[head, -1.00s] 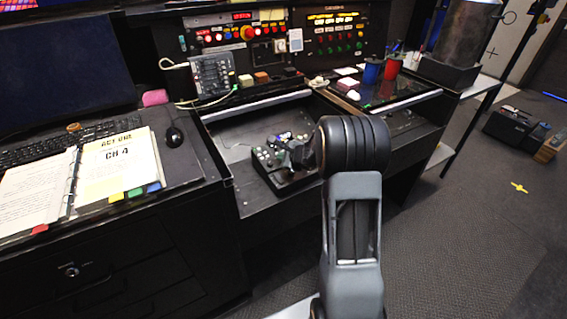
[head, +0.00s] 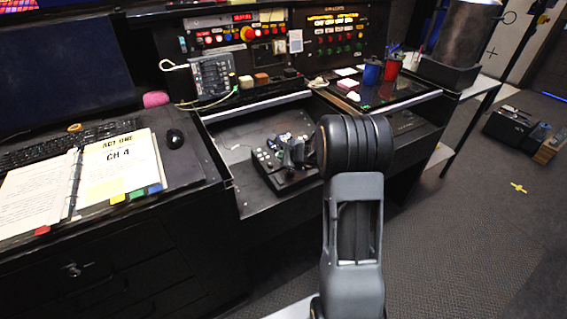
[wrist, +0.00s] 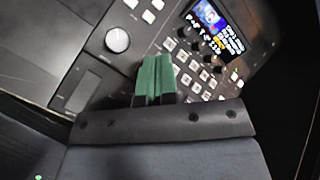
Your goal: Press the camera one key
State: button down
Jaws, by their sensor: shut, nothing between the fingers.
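The control panel (head: 283,172) lies in the open drawer below the desk front. In the wrist view it shows a round knob (wrist: 117,40), a lit screen (wrist: 222,28) and rows of pale square keys (wrist: 183,79). The key labels are too small and blurred to read, so I cannot tell which is camera one. My gripper (wrist: 155,78) is shut and empty, with its green fingertips together over the panel beside the key rows. The fingers hide part of the panel, and I cannot tell whether they touch it. In the head view my gripper (head: 298,152) is partly hidden by my arm.
The drawer (head: 235,135) has bare room left of the panel. Behind it stand a keypad box (head: 212,76) and a wall panel with coloured buttons (head: 246,34). A blue cup (head: 372,72) and a red cup (head: 392,68) stand at right. A binder (head: 118,165) lies left.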

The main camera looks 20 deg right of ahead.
jog(key=shift+r, duration=0.1)
jog(key=shift+s+r+p, duration=0.15)
jog(key=shift+r+p, duration=0.75)
jog(key=shift+r, duration=0.35)
jog(key=shift+s+r+p, duration=0.15)
jog(key=shift+r+p, duration=0.7)
jog(key=shift+r, duration=0.35)
